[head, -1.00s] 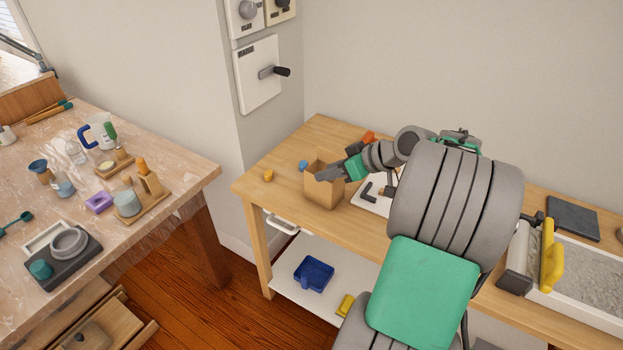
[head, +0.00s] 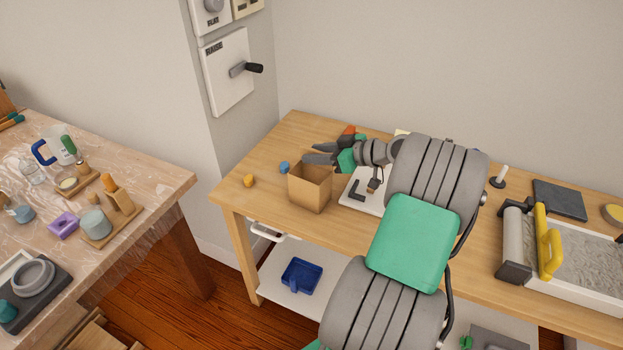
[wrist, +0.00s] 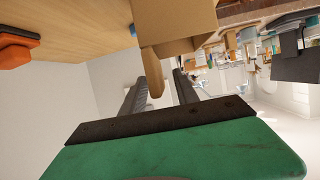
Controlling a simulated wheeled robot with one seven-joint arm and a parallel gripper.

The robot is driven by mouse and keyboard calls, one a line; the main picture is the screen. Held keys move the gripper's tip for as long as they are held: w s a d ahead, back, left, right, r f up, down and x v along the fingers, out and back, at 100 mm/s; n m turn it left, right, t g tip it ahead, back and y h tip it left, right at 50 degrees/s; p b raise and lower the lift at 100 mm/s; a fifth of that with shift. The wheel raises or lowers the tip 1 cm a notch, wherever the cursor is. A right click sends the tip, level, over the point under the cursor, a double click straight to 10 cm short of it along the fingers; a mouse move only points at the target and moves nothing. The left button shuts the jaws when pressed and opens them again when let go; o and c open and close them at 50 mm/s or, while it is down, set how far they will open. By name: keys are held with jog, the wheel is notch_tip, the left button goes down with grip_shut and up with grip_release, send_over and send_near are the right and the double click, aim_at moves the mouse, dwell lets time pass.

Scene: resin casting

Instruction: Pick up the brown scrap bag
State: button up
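The brown scrap bag (head: 310,190) stands upright and open-topped on the wooden bench, near its left end. Its brown side also shows at the top of the wrist view (wrist: 175,20). My gripper (head: 318,152) is just behind and above the bag's far rim in the head view, with its two dark fingers apart. In the wrist view the fingers (wrist: 160,85) are spread, and a narrow brown tab of the bag appears between them. I cannot tell whether either finger touches it.
An orange-and-dark object (wrist: 15,45) lies on the bench. A blue dustpan (head: 300,276) sits on the lower shelf.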

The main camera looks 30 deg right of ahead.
jog(key=shift+w+f, duration=0.1)
jog(key=shift+w, duration=0.1)
jog(key=shift+s, duration=0.1)
grip_shut()
dwell(1.2)
